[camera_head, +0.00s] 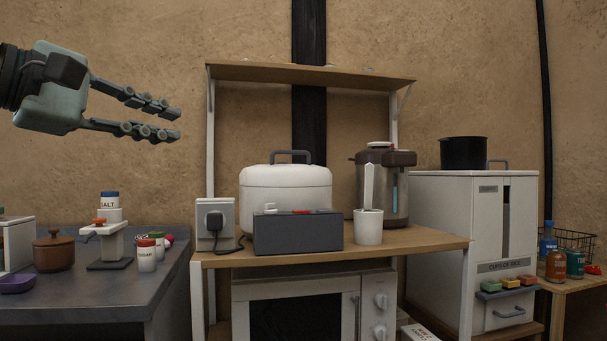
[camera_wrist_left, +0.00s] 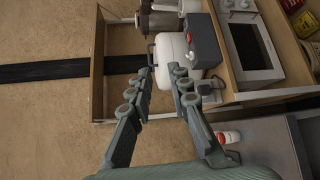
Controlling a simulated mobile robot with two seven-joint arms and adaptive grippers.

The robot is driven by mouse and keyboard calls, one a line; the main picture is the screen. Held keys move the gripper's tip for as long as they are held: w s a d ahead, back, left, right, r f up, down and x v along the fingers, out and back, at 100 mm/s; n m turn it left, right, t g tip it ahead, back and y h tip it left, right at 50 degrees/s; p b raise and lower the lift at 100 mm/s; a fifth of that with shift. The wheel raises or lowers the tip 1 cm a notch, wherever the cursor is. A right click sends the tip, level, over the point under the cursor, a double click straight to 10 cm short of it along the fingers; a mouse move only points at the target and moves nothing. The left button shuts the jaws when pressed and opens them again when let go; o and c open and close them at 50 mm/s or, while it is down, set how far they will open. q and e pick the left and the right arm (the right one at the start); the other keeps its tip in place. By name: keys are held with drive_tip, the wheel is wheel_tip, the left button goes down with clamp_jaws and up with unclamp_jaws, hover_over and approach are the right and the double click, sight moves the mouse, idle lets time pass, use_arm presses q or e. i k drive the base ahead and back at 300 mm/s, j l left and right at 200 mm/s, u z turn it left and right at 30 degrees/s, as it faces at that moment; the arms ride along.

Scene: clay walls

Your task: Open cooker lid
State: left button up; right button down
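The white cooker (camera_head: 285,188) stands on the wooden shelf unit with its lid closed and a grey handle (camera_head: 291,155) on top. A dark grey front block (camera_head: 297,233) with a small red part is on its front. My left gripper (camera_head: 176,124) is at the upper left in the head view, higher than the cooker and well to its left. Its two fingers are apart with nothing between them. In the left wrist view the cooker (camera_wrist_left: 172,50) shows beyond the open fingers (camera_wrist_left: 164,82), not touched. My right gripper is not in view.
An upper wooden shelf (camera_head: 310,75) sits above the cooker. A power outlet box (camera_head: 215,222) is to its left; a white cup (camera_head: 368,226) and a hot-water dispenser (camera_head: 386,185) are to its right. A dark counter (camera_head: 120,290) with jars is at left. Open space lies before the wall at upper left.

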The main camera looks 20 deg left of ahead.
sight(279, 175)
drive_tip(key=i, duration=1.3)
